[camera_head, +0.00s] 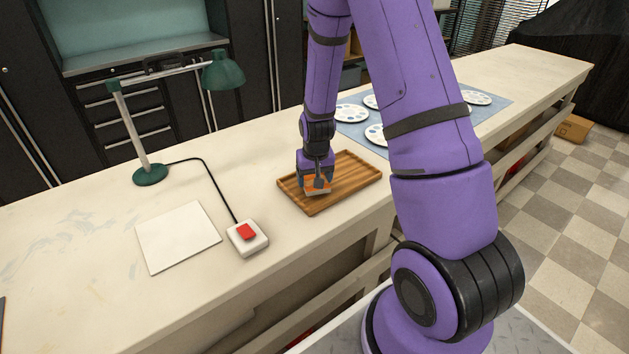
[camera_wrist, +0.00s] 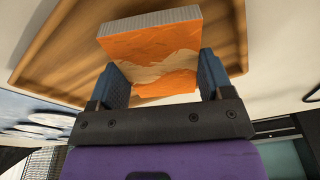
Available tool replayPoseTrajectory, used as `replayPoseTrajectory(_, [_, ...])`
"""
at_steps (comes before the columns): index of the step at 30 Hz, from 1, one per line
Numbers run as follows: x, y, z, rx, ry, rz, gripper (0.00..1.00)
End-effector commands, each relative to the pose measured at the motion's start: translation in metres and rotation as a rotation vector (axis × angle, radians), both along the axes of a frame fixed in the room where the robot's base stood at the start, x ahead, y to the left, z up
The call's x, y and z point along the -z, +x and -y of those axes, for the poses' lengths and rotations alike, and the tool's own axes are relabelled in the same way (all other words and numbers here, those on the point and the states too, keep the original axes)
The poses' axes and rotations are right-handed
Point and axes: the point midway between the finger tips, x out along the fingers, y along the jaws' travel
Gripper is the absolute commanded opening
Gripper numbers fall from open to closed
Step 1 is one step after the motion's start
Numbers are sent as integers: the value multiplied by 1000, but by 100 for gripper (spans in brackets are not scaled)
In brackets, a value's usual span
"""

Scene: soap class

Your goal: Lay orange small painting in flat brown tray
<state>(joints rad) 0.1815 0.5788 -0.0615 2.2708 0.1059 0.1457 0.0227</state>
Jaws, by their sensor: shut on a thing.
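The orange small painting (camera_wrist: 150,48) is a small block with an orange and tan face and pale edges. My gripper (camera_wrist: 158,80) is shut on it, with one blue finger pad on each side in the wrist view. In the head view the gripper (camera_head: 317,184) holds the painting (camera_head: 318,192) over the left part of the flat brown tray (camera_head: 352,182). The wooden tray also fills the upper part of the wrist view (camera_wrist: 60,50). I cannot tell whether the painting touches the tray floor.
A white box with a red button (camera_head: 247,237) and a white sheet (camera_head: 178,237) lie left of the tray. A green lamp (camera_head: 150,174) stands farther left. White palettes (camera_head: 351,113) lie on a blue mat behind the tray. The bench's left front is clear.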

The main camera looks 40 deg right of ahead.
Motion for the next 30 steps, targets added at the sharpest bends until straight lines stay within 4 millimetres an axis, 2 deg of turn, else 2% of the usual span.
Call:
replayPoseTrajectory(3, [12,0,1,2,-1,0,51])
replayPoseTrajectory(15, [16,0,1,2,-1,0,51])
replayPoseTrajectory(16, [16,0,1,2,-1,1,80])
replayPoseTrajectory(18, [16,0,1,2,0,1,96])
replayPoseTrajectory(19, [16,0,1,2,-1,1,99])
replayPoseTrajectory(30, [10,0,0,1,-1,3,99])
